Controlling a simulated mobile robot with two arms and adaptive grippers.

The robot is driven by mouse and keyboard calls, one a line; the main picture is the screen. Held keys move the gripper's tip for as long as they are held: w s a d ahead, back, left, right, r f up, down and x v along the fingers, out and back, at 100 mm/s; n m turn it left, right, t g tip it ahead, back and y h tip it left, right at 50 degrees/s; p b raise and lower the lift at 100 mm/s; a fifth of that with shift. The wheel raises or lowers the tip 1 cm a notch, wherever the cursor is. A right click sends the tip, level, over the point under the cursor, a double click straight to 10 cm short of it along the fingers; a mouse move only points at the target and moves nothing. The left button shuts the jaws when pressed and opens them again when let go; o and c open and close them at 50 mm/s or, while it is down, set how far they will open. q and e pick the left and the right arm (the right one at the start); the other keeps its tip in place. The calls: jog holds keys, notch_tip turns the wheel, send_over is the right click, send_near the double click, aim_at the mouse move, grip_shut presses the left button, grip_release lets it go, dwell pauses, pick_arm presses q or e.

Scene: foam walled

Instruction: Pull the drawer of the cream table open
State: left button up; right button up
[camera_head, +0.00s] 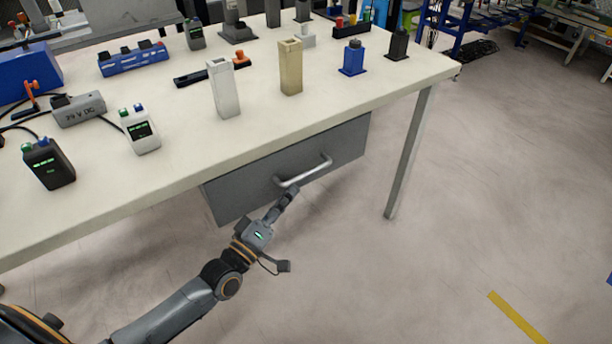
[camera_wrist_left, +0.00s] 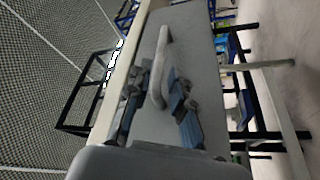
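The cream table (camera_head: 300,133) has a grey drawer (camera_head: 235,197) under its front edge; the drawer looks shut. A light metal bar handle (camera_head: 306,174) runs across the drawer front. My left gripper (camera_head: 290,194) is at the left part of the handle, below and in front of it. In the left wrist view the drawer front (camera_wrist_left: 198,45) fills the middle and the handle (camera_wrist_left: 158,70) reaches between the two open fingers (camera_wrist_left: 157,108). A finger lies on each side of the handle, and I cannot tell whether either touches it. My right gripper is not in view.
On the tabletop stand a white block (camera_head: 223,90), a tan block (camera_head: 290,68), a blue part (camera_head: 353,58) and several small devices. A table leg (camera_head: 410,150) stands right of the drawer. The floor (camera_head: 400,270) in front is clear, with a yellow stripe (camera_head: 518,318).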

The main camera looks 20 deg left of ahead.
aim_at(305, 173)
pick_arm(q)
jog(key=x, duration=0.6)
jog(key=shift+w+d, duration=0.2)
jog(key=shift+w, duration=0.35)
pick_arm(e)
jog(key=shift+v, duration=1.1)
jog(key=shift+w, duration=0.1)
pick_arm(q)
grip_shut()
